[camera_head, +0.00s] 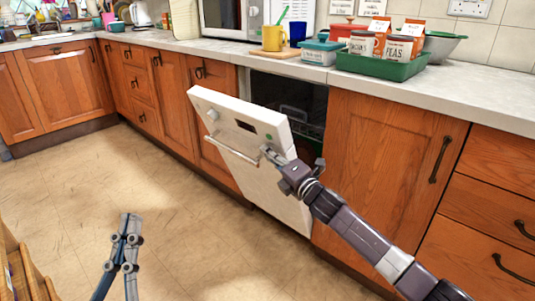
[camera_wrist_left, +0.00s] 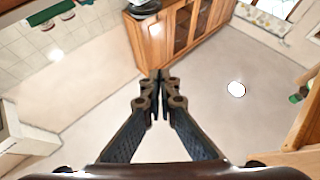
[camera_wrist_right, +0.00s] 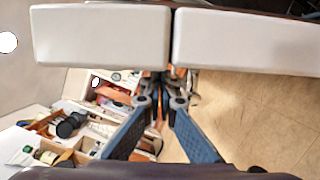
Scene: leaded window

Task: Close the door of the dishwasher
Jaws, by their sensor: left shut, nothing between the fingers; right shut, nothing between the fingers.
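The white dishwasher door (camera_head: 238,160) is partly open and leans outward from the cabinet row in the head view. Its front face shows a bar handle (camera_head: 231,151) and a dark panel near the top. The dark dishwasher opening (camera_head: 290,95) shows behind its top edge, with a rack dimly visible. My right gripper (camera_head: 266,150) is shut and empty at the upper right of the door's front; I cannot tell whether it touches. It also shows shut in the right wrist view (camera_wrist_right: 162,98). My left gripper (camera_head: 130,218) is shut and empty over the floor, away from the door.
The counter (camera_head: 430,88) above holds a green tray (camera_head: 375,68) with canisters and a yellow mug (camera_head: 273,38). Wooden cabinets (camera_head: 385,160) flank the dishwasher. The floor (camera_head: 180,220) left of the door is clear. A wooden piece (camera_head: 20,265) stands at the lower left.

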